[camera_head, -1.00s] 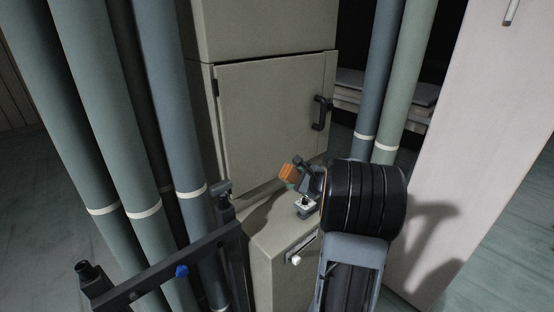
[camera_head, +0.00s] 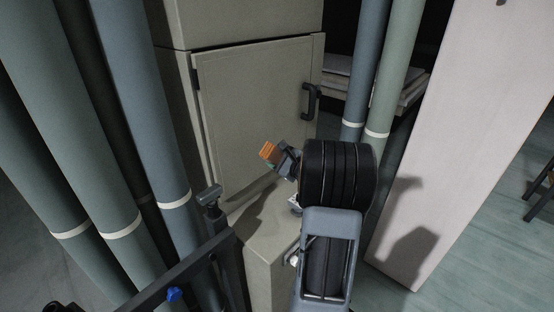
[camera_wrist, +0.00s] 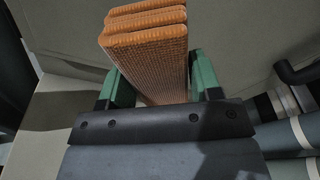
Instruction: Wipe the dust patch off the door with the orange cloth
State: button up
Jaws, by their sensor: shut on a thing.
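My gripper (camera_head: 278,158) is shut on the folded orange cloth (camera_head: 269,151), in front of the lower part of the door. In the wrist view the cloth (camera_wrist: 148,45) stands out from between the green fingers of my gripper (camera_wrist: 160,88), with its folded layers facing away. The door (camera_head: 255,105) is a grey-beige cabinet door, closed, with a dark handle (camera_head: 311,100) at its right side. I cannot make out a dust patch on the door in either view. I cannot tell whether the cloth touches the door.
A low beige ledge (camera_head: 262,245) juts out below the door. Thick blue-green pipes (camera_head: 140,100) stand close on the left, and two more (camera_head: 388,80) on the right. A pale panel (camera_head: 460,130) stands at the right. A dark rail (camera_head: 190,262) with a blue knob lies at lower left.

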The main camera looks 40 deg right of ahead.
jog(key=shift+w+a+b, duration=0.2)
jog(key=shift+w+b, duration=0.25)
jog(key=shift+w, duration=0.8)
jog(key=shift+w+a+b, duration=0.2)
jog(key=shift+w+b, duration=0.25)
jog(key=shift+w, duration=0.8)
jog(key=shift+f+b, duration=0.1)
jog(key=shift+b, duration=0.7)
jog(key=shift+a, duration=0.1)
jog(key=b, duration=0.5)
send_near(249, 150)
jog(key=shift+w+a+f, duration=0.25)
jog(key=shift+w+a, duration=0.75)
jog(key=shift+a, duration=0.15)
jog(key=shift+w+a+f, duration=0.25)
jog(key=shift+w+a, duration=0.8)
jog(key=shift+a, duration=0.05)
jog(key=shift+w+a, duration=0.1)
jog(key=shift+w, duration=0.75)
jog(key=shift+w+d, duration=0.15)
jog(key=shift+d, duration=0.95)
jog(key=shift+w+d, duration=0.2)
jog(key=shift+d, duration=0.9)
